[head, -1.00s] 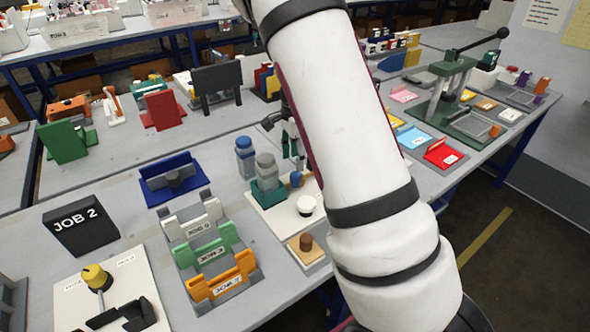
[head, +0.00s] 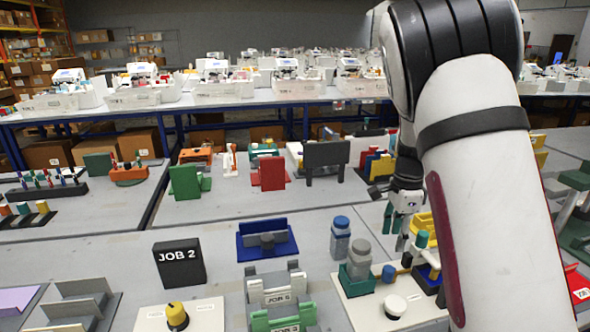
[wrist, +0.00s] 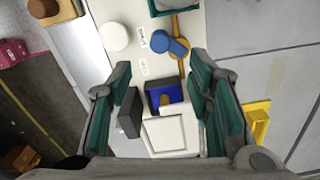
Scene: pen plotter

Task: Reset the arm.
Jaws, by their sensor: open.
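My gripper (wrist: 163,105) is open in the wrist view, with its teal-padded fingers spread wide and nothing between the pads. It points down over a white board (wrist: 188,55) that bears a blue block (wrist: 160,94), a dark grey block (wrist: 130,113), a blue knob (wrist: 170,46) and a round white cap (wrist: 115,36). In the head view my gripper (head: 397,226) hangs right of the two capped bottles, partly hidden by my arm. I cannot tell its exact height above the board.
A bottle with a blue cap (head: 340,238) and a grey-capped bottle (head: 360,256) stand close to my gripper. A black JOB 2 sign (head: 179,263), a blue holder (head: 267,240) and a yellow knob (head: 177,315) are farther left. Bare tabletop lies left of the blue holder.

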